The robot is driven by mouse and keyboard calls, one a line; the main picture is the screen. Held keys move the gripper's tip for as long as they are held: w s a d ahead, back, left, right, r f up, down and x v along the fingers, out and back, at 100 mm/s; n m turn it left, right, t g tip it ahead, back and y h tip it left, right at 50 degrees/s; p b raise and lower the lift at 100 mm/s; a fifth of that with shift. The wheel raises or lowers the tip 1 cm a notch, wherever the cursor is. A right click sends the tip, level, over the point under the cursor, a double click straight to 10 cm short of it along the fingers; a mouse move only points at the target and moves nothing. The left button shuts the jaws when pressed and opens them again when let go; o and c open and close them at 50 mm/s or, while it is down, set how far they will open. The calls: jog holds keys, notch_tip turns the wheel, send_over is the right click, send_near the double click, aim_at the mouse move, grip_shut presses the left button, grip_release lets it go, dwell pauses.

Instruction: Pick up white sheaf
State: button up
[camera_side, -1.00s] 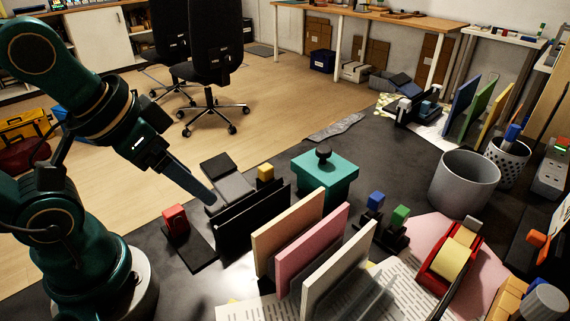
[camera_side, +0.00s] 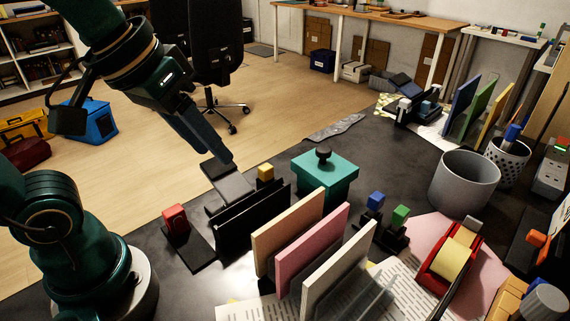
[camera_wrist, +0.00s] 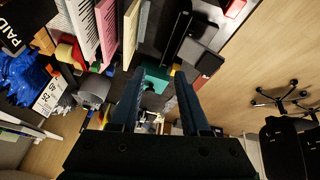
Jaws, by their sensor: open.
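The white sheaf (camera_side: 338,270) stands upright on the desk at the front of a row of sheaves in the side view. A pink sheaf (camera_side: 312,249) and a cream sheaf (camera_side: 288,231) stand behind it, with gaps between them. In the wrist view the white sheaf (camera_wrist: 84,28) shows at the upper left, beside the pink sheaf (camera_wrist: 107,28). My gripper (camera_side: 226,158) is high above the far left of the desk, well away from the white sheaf. Its two fingers (camera_wrist: 158,78) are apart with nothing between them in the wrist view.
Black dividers (camera_side: 250,215) and a red-topped bookend (camera_side: 176,218) stand left of the sheaves. A teal box (camera_side: 325,178) with a black knob stands behind them. A tape dispenser (camera_side: 448,258) and a grey bin (camera_side: 464,182) are to the right. Printed paper lies under the white sheaf.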

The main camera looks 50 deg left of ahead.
jog(key=w+d+r+g, duration=0.1)
jog(key=w+d+r, duration=0.1)
jog(key=w+d, duration=0.25)
jog(key=m+g, duration=0.1)
jog(key=g, duration=0.2)
send_over(345, 248)
jog(key=w+a, duration=0.1)
jog(key=a, duration=0.1)
notch_tip(345, 248, down, 8)
jog(key=f, duration=0.1)
jog(key=d+f, duration=0.1)
jog(key=s+d+f+m+g, duration=0.1)
jog(key=shift+f, duration=2.65)
jog(key=shift+f, duration=0.25)
grip_shut()
